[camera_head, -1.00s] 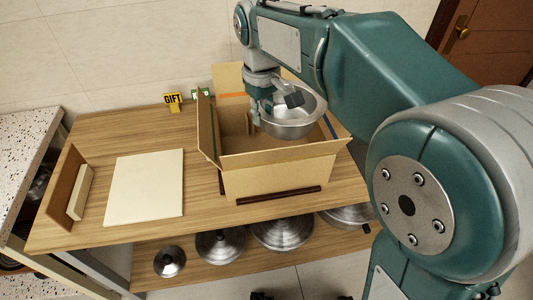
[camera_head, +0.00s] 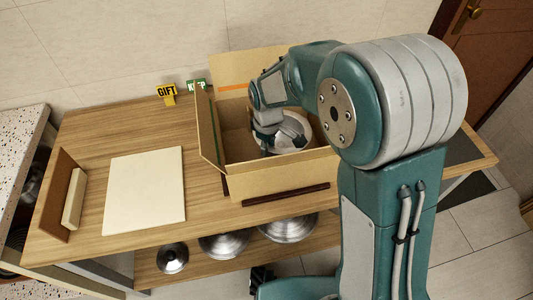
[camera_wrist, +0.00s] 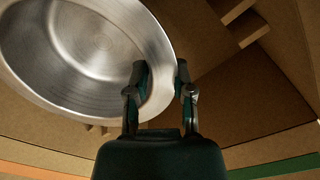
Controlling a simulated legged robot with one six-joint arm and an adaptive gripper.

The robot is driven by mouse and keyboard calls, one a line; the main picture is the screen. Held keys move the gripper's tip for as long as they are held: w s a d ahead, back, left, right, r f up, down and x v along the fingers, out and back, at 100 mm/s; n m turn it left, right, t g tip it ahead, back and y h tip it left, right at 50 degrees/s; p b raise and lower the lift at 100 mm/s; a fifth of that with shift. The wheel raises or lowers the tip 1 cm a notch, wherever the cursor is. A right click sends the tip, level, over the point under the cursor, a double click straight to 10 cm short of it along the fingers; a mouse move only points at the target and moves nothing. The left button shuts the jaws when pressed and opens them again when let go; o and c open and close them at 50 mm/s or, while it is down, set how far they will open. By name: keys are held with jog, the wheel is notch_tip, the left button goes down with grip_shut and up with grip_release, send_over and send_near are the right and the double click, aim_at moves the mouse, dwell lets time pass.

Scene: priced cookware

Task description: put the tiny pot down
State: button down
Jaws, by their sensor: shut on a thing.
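The tiny pot (camera_head: 291,133) is a shiny metal pot, inside the open cardboard box (camera_head: 270,183) on the wooden table. In the wrist view the pot (camera_wrist: 75,50) shows its round inside at the upper left, tilted to the camera. My gripper (camera_wrist: 161,75) is shut on the pot's rim, one finger inside the wall and one outside. In the head view my gripper (camera_head: 268,145) is within the box, partly hidden by my arm. I cannot tell whether the pot touches the box floor.
A cream board (camera_head: 145,190) lies left of the box. A yellow GIFT sign (camera_head: 167,93) and a green sign (camera_head: 196,86) stand behind. Several metal lids (camera_head: 224,245) sit on the lower shelf. The box flaps stand open around the opening.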

jog(key=shift+d+f, duration=0.1)
jog(key=shift+f, duration=0.25)
jog(key=f, duration=0.1)
jog(key=a+f, duration=0.1)
jog(key=f, duration=0.1)
jog(key=shift+a+f, duration=0.25)
jog(key=shift+a, duration=0.1)
jog(key=shift+a+f, duration=0.1)
jog(key=shift+a, duration=0.2)
jog(key=c, duration=0.7)
grip_release()
jog(key=shift+d, duration=0.25)
jog(key=shift+o, duration=1.1)
jog(key=shift+d, duration=0.55)
jog(key=shift+a+r, duration=0.35)
jog(key=shift+a, duration=0.1)
notch_tip(320, 180, up, 10)
jog(key=shift+s+d+r, duration=0.15)
jog(key=shift+r, duration=0.1)
jog(key=shift+a+r, duration=0.25)
jog(key=shift+r, duration=0.25)
